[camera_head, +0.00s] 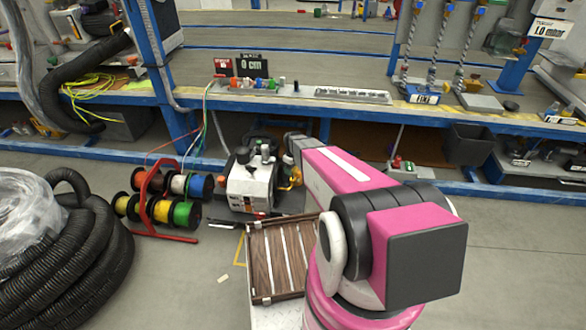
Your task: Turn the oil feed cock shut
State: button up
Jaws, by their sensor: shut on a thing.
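A white and black pump-like unit (248,182) stands low in front of the workbench, left of my arm. A small yellow part (294,177) shows at its right side, next to my arm. It may belong to the oil feed cock, but it is too small to tell. My pink and grey arm reaches forward from the lower right, and its far end is close to the unit's right side. My gripper's fingers are hidden behind the arm, so their contact with the cock does not show.
A slatted wooden-looking panel (278,262) lies in front of the unit. A red rack of cable spools (160,200) stands to its left, with a black corrugated hose coil (65,270) farther left. The workbench (330,106) runs behind.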

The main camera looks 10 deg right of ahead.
jog(key=m, duration=0.6)
jog(key=shift+m, duration=0.3)
jog(key=m, duration=0.5)
jog(key=shift+m, duration=0.3)
jog(key=o, duration=0.9)
notch_tip(320, 180, up, 11)
jog(key=shift+f, duration=0.1)
jog(key=s+r+n, duration=0.1)
jog(key=s+r, duration=0.3)
jog(key=s, duration=0.3)
jog(key=s+r+n, duration=0.1)
jog(key=s+r, duration=0.3)
jog(key=s, duration=0.3)
jog(key=s+r+n, duration=0.1)
jog(key=s+r, duration=0.4)
jog(key=s, duration=0.2)
jog(key=shift+s+d+n, duration=0.2)
jog(key=shift+n, duration=0.2)
